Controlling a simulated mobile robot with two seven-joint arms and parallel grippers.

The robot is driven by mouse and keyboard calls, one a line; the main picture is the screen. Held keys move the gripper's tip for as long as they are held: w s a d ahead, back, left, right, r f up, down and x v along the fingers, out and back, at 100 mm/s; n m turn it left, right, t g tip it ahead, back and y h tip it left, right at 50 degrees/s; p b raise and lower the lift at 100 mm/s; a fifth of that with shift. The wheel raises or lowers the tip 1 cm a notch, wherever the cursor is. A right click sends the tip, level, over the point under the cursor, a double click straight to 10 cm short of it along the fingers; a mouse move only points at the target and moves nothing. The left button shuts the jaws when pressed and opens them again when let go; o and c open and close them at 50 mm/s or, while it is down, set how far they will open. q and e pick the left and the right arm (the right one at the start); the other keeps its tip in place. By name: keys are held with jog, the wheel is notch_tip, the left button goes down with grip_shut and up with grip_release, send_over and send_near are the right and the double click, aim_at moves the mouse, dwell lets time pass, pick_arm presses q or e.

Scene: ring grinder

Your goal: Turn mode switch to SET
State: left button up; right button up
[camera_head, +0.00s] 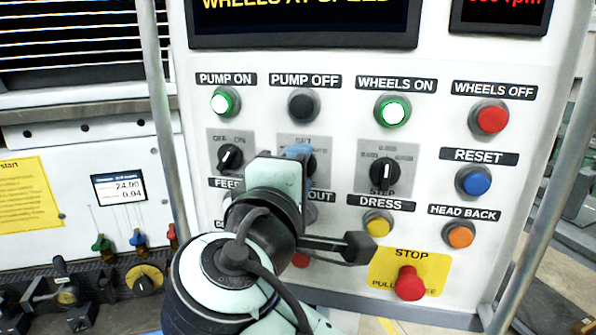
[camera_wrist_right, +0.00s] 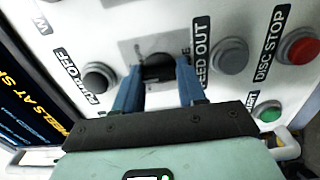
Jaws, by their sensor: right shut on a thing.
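The mode switch (camera_head: 312,164) is a black knob on a grey plate marked SET at the top, in the middle of the white panel. It is mostly hidden behind my right gripper (camera_head: 298,153) in the head view. In the wrist view the dark knob (camera_wrist_right: 158,67) sits between the blue fingers of my right gripper (camera_wrist_right: 158,82), which is shut on it. I cannot tell which position the knob points to. My left gripper is not in view.
A FEED OUT button (camera_wrist_right: 230,55) and a PUMP OFF button (camera_head: 303,105) lie close to the switch. Black knobs sit to the left (camera_head: 230,157) and right (camera_head: 385,171). A red STOP button (camera_head: 411,283) juts out at lower right. Upright metal bars flank the panel.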

jog(key=o, duration=1.1)
jog(key=shift+c, duration=0.2)
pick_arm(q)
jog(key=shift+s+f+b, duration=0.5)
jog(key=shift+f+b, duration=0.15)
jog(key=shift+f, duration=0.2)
pick_arm(e)
jog(key=v, duration=1.3)
jog(key=shift+s, duration=0.15)
jog(key=shift+a, duration=0.1)
